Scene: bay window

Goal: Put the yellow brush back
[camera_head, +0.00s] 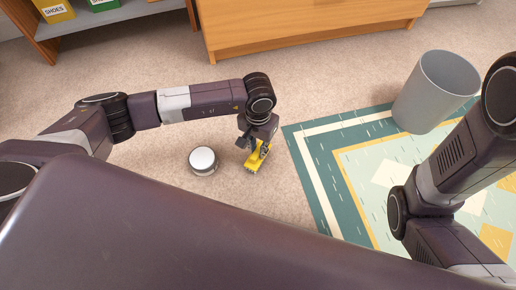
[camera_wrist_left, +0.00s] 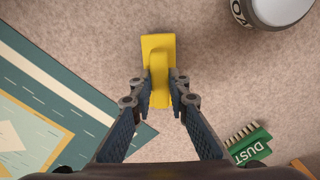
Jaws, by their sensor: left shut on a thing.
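The yellow brush (camera_head: 257,158) is in my left gripper (camera_head: 258,145), low over the beige carpet. Whether it touches the carpet, I cannot tell. In the left wrist view, the yellow brush (camera_wrist_left: 158,50) sits between the two fingers of the left gripper (camera_wrist_left: 160,88), which are shut on its narrow part. Its wide yellow end points away from the gripper. My right arm shows at the right of the head view, but its gripper is out of view.
A round tin (camera_head: 203,159) with a white top stands left of the brush. A green brush marked DUST (camera_wrist_left: 250,146) lies on the carpet. A patterned rug (camera_head: 318,165) and grey bin (camera_head: 436,92) are right. A wooden cabinet (camera_head: 300,25) and a shelf (camera_head: 110,17) stand behind.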

